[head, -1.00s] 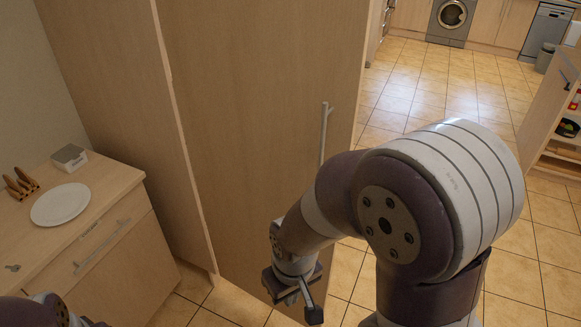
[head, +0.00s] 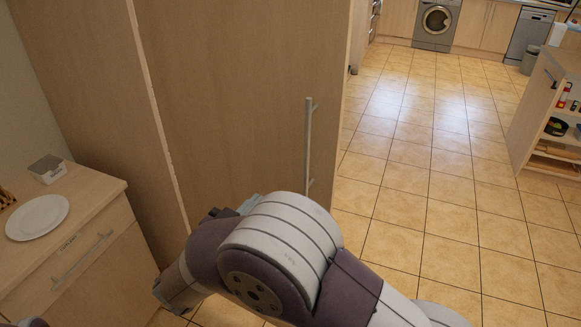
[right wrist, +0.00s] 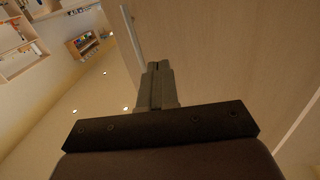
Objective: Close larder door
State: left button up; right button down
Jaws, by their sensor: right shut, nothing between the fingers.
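The larder door (head: 235,90) is a tall pale wood panel in the middle of the head view, with a long upright bar handle (head: 309,145) near its right edge. Whether it sits flush is hard to tell. In the right wrist view the door (right wrist: 215,60) fills the right side and its handle (right wrist: 133,38) is at upper left. My right gripper (right wrist: 157,68) is shut and empty, in front of the door panel and beside the handle; contact cannot be judged. In the head view my right arm covers the door's lower part. My left gripper is out of view.
A counter with drawers (head: 85,255) stands at the left, with a white plate (head: 37,217) and a small box (head: 47,169) on it. Open tiled floor (head: 430,170) lies to the right. Open shelves (head: 560,150) stand at the far right, and a washing machine (head: 437,22) at the back.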

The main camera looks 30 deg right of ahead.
aim_at(297, 159)
jog(key=x, duration=0.4)
jog(key=p+x, duration=0.1)
jog(key=x, duration=0.8)
jog(key=shift+s+d+r, duration=0.1)
jog(key=shift+s+r, duration=0.15)
jog(key=shift+r, duration=0.1)
jog(key=shift+w+d, duration=0.35)
jog(key=shift+d, duration=0.15)
